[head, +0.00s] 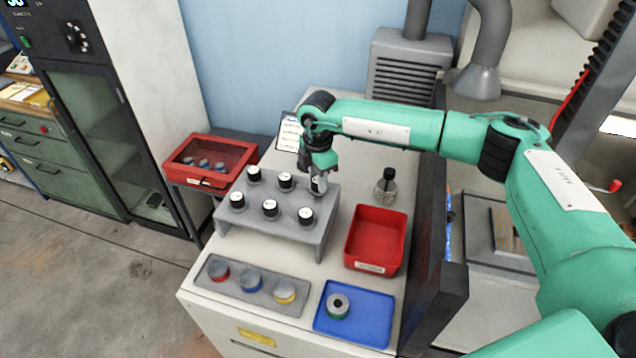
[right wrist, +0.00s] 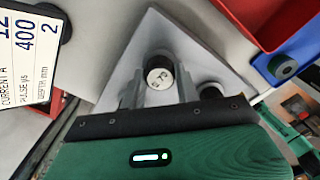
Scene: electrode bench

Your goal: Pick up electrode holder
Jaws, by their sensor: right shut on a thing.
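A grey rack (head: 278,234) on the bench holds several dark, round electrode holders with white tops, such as one at its front right (head: 305,216). My right gripper (head: 319,188) points down at the rack's back right corner. It is shut on an electrode holder there, which it mostly hides in the head view. In the right wrist view the held electrode holder's white marked top (right wrist: 159,77) shows between the two fingers, over the grey rack (right wrist: 180,40). A neighbouring holder (right wrist: 210,90) is partly hidden by the gripper. My left gripper is not in view.
A red bin (head: 376,240) and a glass bottle (head: 387,188) stand right of the rack. In front are a grey tray (head: 245,300) with coloured-ring pieces and a blue tray (head: 370,318) with a green-ringed piece. A dark upright panel (head: 432,230) borders the bench's right side.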

